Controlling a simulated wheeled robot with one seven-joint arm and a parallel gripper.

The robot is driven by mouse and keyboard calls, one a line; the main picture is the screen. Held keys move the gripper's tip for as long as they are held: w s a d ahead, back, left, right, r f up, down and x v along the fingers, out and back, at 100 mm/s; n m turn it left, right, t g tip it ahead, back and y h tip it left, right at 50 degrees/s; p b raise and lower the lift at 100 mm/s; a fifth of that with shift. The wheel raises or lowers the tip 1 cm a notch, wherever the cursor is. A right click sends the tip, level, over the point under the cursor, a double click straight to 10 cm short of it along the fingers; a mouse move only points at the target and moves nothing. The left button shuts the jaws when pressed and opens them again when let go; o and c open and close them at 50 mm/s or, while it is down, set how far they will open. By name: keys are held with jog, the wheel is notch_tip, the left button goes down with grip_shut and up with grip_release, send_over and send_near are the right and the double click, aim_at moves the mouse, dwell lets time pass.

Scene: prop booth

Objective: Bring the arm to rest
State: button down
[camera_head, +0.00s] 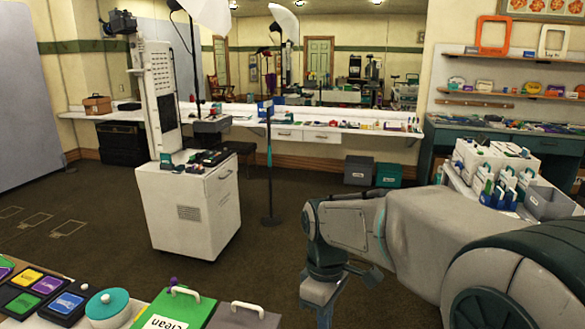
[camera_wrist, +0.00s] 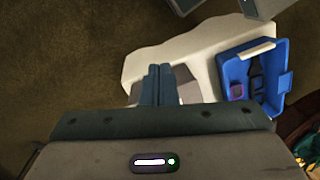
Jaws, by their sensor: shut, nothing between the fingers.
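My gripper (camera_wrist: 157,72) shows in the wrist view with its two dark fingers together and nothing between them. It is above a pale surface (camera_wrist: 195,50) and to the left of a blue open box (camera_wrist: 284,92), apart from it in the picture. In the head view my arm comes in from the lower right and bends downward near the bottom centre. The fingertips are not visible there. I cannot tell from these frames whether the arm is moving.
A table corner at lower left holds a teal lidded pot (camera_head: 107,303) and a green "clean" box (camera_head: 174,310). A white cabinet (camera_head: 180,212) stands beyond. White bins (camera_head: 490,163) stand at right. Brown floor (camera_head: 285,245) is clear between cabinet and arm.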

jog(key=s+d+f+m+t+b, duration=0.2)
jog(key=s+d+f+m+t, duration=0.1)
jog(key=s+d+m, duration=0.5)
jog(key=s+m+t, duration=0.1)
jog(key=s+m, duration=0.1)
jog(key=m, duration=0.1)
jog(key=shift+s+d+f+m+b, duration=0.25)
jog(key=shift+s+d+m+b, duration=0.05)
jog(key=shift+s+d+m, duration=0.1)
